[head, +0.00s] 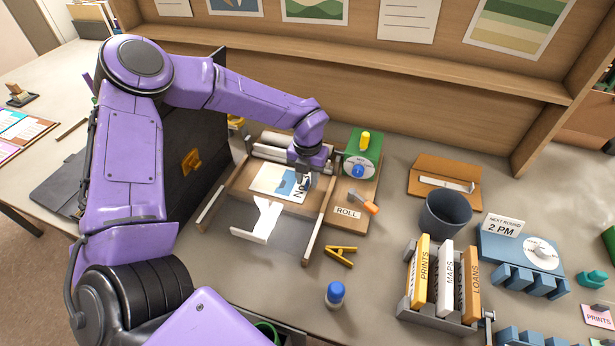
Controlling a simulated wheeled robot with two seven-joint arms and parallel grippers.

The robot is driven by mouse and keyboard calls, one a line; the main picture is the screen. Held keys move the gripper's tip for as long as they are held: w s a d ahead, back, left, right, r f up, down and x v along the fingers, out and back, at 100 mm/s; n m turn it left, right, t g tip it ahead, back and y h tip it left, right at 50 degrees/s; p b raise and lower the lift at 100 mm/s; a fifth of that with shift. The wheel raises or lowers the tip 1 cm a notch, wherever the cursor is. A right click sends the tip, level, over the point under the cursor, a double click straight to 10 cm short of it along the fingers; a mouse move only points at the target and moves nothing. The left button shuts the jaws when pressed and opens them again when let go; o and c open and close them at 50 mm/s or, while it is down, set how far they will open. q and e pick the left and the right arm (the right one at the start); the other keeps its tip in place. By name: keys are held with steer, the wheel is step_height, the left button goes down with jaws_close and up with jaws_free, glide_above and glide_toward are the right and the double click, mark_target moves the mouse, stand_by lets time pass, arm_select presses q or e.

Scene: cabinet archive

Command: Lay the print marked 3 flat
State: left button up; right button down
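A print (265,181) with a blue and tan picture lies in a wooden press-like frame (210,203) in the middle of the desk. Black lettering beginning "NO" shows at its right edge; the number is hidden by my gripper. My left gripper (305,180) points down over that right edge. Its fingertips are small and partly hidden, so I cannot tell whether they are open, shut or touching the print. A white forked piece (265,220) stands in front of the print, over a clear sheet. My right gripper is out of view.
A green box with knobs (365,146) and a board labelled "ROLL" (346,212) with an orange-handled tool stand right of the frame. A black case (190,130) stands left.

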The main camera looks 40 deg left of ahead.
arm_select(q)
steer(key=shift+r+p, duration=2.4)
steer(key=shift+r, duration=0.9)
steer(key=shift+f, duration=0.1)
step_height(320, 180, up, 11)
steer(key=b, duration=0.3)
steer(key=shift+f, duration=0.2)
